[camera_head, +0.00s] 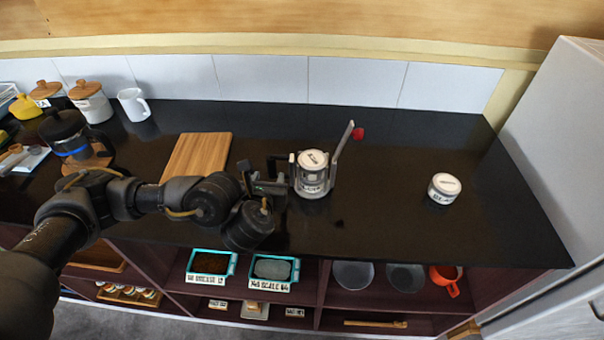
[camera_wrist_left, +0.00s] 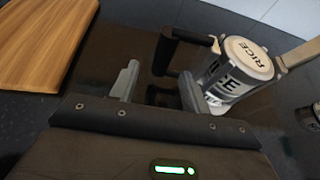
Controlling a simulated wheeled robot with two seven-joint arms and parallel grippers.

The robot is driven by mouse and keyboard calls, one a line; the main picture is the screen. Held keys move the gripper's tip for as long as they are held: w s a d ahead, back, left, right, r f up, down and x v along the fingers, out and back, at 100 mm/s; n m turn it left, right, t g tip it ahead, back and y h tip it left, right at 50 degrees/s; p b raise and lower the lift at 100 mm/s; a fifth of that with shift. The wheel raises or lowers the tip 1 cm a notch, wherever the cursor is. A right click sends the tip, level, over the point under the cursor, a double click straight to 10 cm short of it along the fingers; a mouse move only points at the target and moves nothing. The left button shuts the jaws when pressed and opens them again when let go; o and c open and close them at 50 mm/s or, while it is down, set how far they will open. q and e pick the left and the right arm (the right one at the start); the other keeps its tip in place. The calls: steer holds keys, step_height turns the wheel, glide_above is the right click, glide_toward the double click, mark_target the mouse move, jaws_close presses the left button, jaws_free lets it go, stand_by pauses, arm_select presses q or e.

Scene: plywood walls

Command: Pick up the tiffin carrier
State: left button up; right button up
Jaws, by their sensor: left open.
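The tiffin carrier (camera_head: 312,188) stands upright on the black counter, a metal and white canister with a pale lid marked RICE. A black handle sticks out on its left, and a pale bar with a red end leans up on its right. It also shows in the left wrist view (camera_wrist_left: 232,82), with its dark handle (camera_wrist_left: 163,55) just beyond my fingers. My left gripper (camera_head: 268,180) is open, just left of the carrier and close to the handle. In the wrist view its two fingers (camera_wrist_left: 158,87) are apart with no object clearly between them. Whether they touch the handle is unclear.
A wooden board (camera_head: 198,156) lies left of the carrier. A small white round container (camera_head: 444,188) stands to the right. A glass press (camera_head: 70,140), canisters (camera_head: 90,103) and a white mug (camera_head: 133,105) crowd the left. Counter between carrier and round container is mostly clear. Shelves lie below.

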mark_target(272, 171)
arm_select(q)
steer(key=x, duration=0.3)
steer(key=shift+w+d, duration=0.2)
steer(key=shift+w, duration=0.2)
steer(key=shift+w+a+f, duration=0.1)
steer(key=shift+w+f, duration=0.2)
steer(key=shift+w, duration=0.35)
steer(key=shift+r, duration=0.1)
jaws_close()
